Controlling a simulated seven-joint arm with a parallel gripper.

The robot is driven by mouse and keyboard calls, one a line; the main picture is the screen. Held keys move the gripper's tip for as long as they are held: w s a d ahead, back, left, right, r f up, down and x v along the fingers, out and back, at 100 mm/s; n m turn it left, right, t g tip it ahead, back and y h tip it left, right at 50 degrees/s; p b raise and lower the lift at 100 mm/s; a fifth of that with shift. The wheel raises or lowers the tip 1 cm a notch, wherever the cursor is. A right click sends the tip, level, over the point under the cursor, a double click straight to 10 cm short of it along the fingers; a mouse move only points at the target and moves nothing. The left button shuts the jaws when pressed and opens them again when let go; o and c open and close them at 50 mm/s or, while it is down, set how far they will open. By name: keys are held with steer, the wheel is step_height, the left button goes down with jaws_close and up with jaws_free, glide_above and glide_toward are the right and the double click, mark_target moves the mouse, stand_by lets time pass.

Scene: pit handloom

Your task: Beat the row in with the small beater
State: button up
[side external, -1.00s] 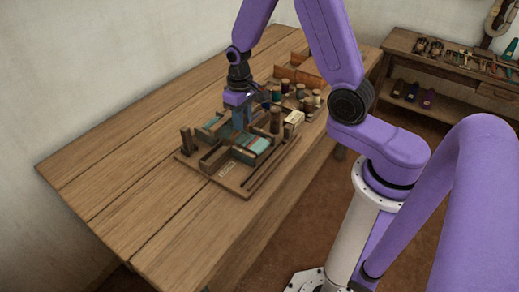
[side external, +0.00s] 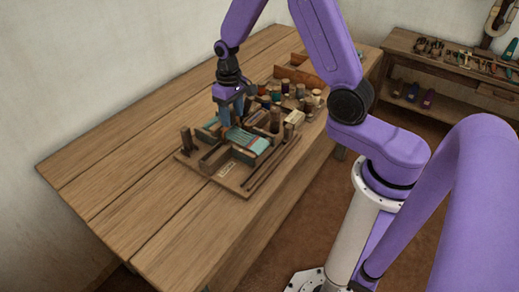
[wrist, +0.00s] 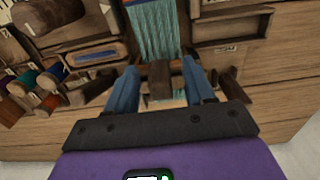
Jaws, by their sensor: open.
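The small loom (side external: 226,180) sits on the workbench, with teal warp threads (side external: 248,138) stretched across its middle. The teal threads also show at the top of the wrist view (wrist: 156,30). My gripper (side external: 229,124) is over the loom's far left part, pointing down. In the wrist view its two blue fingers (wrist: 160,90) are apart. Between them shows an upright brown wooden block (wrist: 159,80), which looks like the small beater's handle, beside a wooden crossbar. I cannot tell whether either finger touches it. The row's edge is not clear.
Spools of thread (side external: 300,92) and a pale box (side external: 295,118) stand to the loom's right. A wooden piece with a blue strip (wrist: 93,54) lies beside the threads in the wrist view. The bench (side external: 120,165) is bare left of the loom.

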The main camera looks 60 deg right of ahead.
steer(key=shift+r, duration=3)
steer(key=shift+s+a+r, duration=0.15)
steer(key=shift+a, duration=0.15)
steer(key=s+a+r+n, duration=0.3)
steer(key=s+a+n, duration=0.1)
steer(key=s, duration=0.5)
steer(key=s+a+r+n, duration=0.2)
steer(key=s+a+n, duration=0.3)
steer(key=s, duration=0.5)
steer(key=s+d+n, duration=0.2)
steer(key=s+n, duration=0.1)
steer(key=s, duration=0.6)
steer(key=shift+s+d+r+n, duration=0.15)
steer(key=shift+s+r+n, duration=0.15)
steer(key=shift+s+r, duration=0.1)
